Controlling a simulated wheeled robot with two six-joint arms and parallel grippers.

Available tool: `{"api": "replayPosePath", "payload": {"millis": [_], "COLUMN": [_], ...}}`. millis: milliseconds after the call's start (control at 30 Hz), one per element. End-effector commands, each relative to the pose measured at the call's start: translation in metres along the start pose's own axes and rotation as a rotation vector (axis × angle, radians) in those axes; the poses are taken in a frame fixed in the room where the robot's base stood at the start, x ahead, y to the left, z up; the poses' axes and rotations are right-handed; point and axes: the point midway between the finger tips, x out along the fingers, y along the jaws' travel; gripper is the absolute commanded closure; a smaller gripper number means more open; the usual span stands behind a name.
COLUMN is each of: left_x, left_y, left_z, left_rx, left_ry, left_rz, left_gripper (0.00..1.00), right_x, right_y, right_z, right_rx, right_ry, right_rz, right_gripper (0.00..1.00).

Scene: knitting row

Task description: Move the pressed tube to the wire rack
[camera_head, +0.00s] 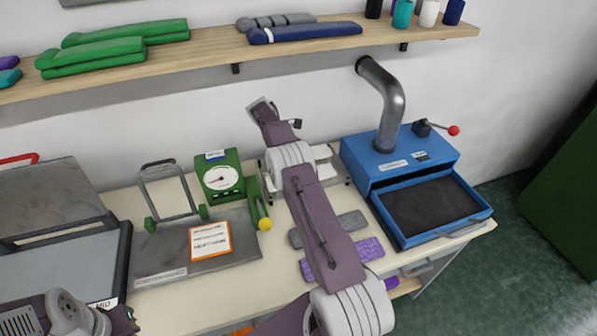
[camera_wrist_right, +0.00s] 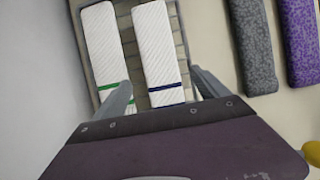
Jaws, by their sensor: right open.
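Two white ribbed tubes lie side by side on the rack in the right wrist view, one with a green band (camera_wrist_right: 102,45) and one with a blue band (camera_wrist_right: 157,45). A grey tube (camera_wrist_right: 252,45) and a purple tube (camera_wrist_right: 301,45) lie on the table beside it. They also show in the head view, the purple one (camera_head: 368,250) partly behind my right arm. I cannot tell which tube is pressed. My left gripper is out of view.
A blue machine (camera_head: 405,160) with an open drawer (camera_head: 430,205) and a pipe stands at the right. A green dial unit (camera_head: 219,178) and a grey plate (camera_head: 160,262) with an orange-edged card are left of my arm. A shelf (camera_head: 220,52) with rolls runs above.

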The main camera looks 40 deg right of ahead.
Motion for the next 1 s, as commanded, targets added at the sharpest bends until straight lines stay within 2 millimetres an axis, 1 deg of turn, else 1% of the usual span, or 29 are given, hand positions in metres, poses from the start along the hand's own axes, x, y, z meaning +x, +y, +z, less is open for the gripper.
{"api": "replayPosePath", "payload": {"millis": [33,100,167,200,300,533,567,667,767,800,867,900,967,1000], "left_x": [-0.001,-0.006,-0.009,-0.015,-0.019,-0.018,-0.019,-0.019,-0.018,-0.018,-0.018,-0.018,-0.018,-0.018], "left_y": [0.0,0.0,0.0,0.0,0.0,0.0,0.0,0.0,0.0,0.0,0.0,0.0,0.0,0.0], "left_z": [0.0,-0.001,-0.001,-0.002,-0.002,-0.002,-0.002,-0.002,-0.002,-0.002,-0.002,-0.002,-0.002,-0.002], "left_rx": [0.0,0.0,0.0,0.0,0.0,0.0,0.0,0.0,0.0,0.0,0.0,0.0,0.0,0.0], "left_ry": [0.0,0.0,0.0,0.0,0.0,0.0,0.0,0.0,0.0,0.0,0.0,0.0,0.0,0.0], "left_rz": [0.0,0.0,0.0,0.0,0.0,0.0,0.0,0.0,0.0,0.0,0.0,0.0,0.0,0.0], "left_gripper": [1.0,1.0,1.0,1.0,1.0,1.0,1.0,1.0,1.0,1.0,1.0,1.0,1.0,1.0], "right_x": [-0.013,-0.031,-0.042,-0.051,-0.059,-0.064,-0.066,-0.082,-0.102,-0.108,-0.115,-0.119,-0.123,-0.125], "right_y": [0.001,0.001,0.0,0.001,0.0,-0.001,-0.001,-0.008,-0.032,-0.047,-0.073,-0.093,-0.127,-0.151], "right_z": [0.0,0.001,0.0,0.002,0.001,-0.003,-0.005,-0.024,-0.051,-0.062,-0.076,-0.085,-0.097,-0.103], "right_rx": [0.0,-0.001,-0.001,-0.001,0.0,0.01,0.023,0.115,0.271,0.34,0.449,0.526,0.645,0.728], "right_ry": [0.001,0.001,0.001,0.001,0.0,0.006,0.013,0.062,0.143,0.178,0.228,0.26,0.305,0.332], "right_rz": [0.004,0.003,0.002,0.002,0.0,0.003,0.007,0.025,0.035,0.032,0.018,0.005,-0.021,-0.042], "right_gripper": [0.16,0.16,0.16,0.16,0.16,0.16,0.16,0.16,0.16,0.16,0.16,0.16,0.16,0.16]}}
